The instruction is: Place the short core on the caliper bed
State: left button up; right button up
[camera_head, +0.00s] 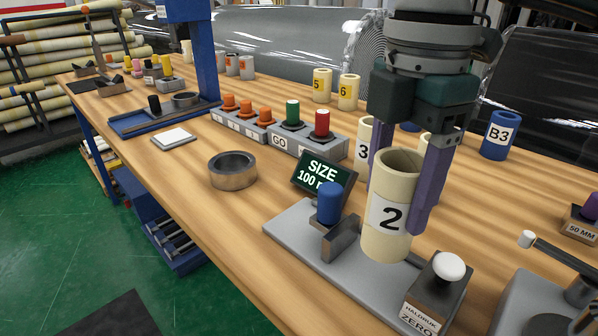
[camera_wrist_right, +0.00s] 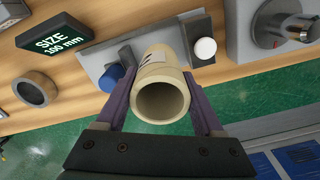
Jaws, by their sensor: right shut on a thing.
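My right gripper (camera_head: 402,200) is shut on a cream core marked 2 (camera_head: 388,245), with one purple finger on each side. The core is upright in the head view, over the grey caliper bed (camera_head: 287,231); I cannot tell whether its base touches the bed. It stands between the metal jaw with the blue knob (camera_head: 329,203) and the ZERO block with the white button (camera_head: 441,288). In the right wrist view the core's open end (camera_wrist_right: 162,98) faces the camera, and the bed (camera_wrist_right: 93,62) lies beyond. My left gripper is not in view.
Core 3 (camera_head: 363,150) and a partly hidden cream core stand behind the held one. Cores 5 (camera_head: 321,85) and 6 (camera_head: 348,91) and blue core B3 (camera_head: 498,135) are farther back. A SIZE display (camera_head: 323,173) and metal ring (camera_head: 232,171) stand left.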

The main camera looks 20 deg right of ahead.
aim_at(389, 226)
notch_tip(389, 226, down, 5)
jog(key=shift+r, duration=0.15)
jog(key=shift+f+b, duration=0.2)
jog(key=shift+b, duration=0.1)
jog(key=o, duration=1.5)
jog(key=shift+r, duration=0.1)
jog(key=shift+c, duration=0.2)
